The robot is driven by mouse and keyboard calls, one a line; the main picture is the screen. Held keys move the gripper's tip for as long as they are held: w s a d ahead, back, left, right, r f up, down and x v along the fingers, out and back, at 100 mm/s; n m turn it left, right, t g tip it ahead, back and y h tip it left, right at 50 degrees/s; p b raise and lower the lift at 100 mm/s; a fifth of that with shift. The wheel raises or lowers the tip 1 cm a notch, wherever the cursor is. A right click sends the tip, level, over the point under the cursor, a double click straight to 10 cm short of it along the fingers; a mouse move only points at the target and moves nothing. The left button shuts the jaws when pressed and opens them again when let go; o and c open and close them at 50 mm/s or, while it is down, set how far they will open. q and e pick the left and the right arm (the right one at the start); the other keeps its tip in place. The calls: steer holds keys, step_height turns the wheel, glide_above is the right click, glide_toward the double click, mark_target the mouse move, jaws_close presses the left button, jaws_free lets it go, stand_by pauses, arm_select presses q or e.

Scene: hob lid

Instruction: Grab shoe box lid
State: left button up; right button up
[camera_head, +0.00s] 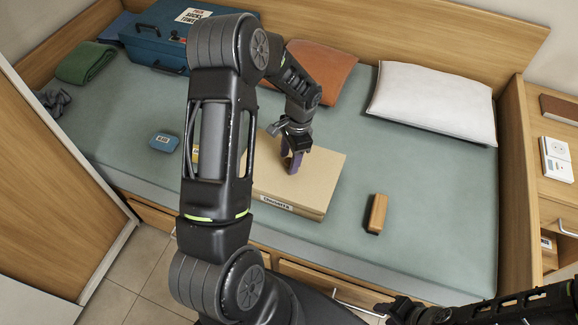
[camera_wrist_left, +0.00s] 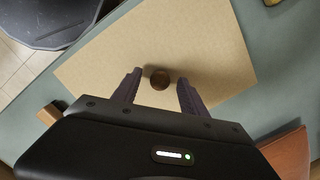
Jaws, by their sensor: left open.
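The shoe box (camera_head: 275,203) lies on the bed, its tan lid (camera_head: 322,172) on top and a printed label on its front side. The lid (camera_wrist_left: 215,45) fills much of the left wrist view. A round dark brown knob (camera_wrist_left: 160,78) stands on the lid; in the head view it is hidden. My left gripper (camera_head: 292,164) is over the lid, pointing down, open and empty. In the left wrist view the knob shows between its fingertips; I cannot tell whether they touch it. My right gripper (camera_head: 402,310) is low at the right, away from the box, its jaws unclear.
A wooden brush-like block (camera_head: 377,213) lies right of the box, a blue tin (camera_head: 163,142) left. A blue toolbox (camera_head: 160,35), green roll (camera_head: 86,62), orange cushion (camera_head: 325,68) and white pillow (camera_head: 432,102) lie further back. The bed right of the block is clear.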

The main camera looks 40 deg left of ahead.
stand_by(0.4)
arm_select(q)
jaws_close()
stand_by(0.4)
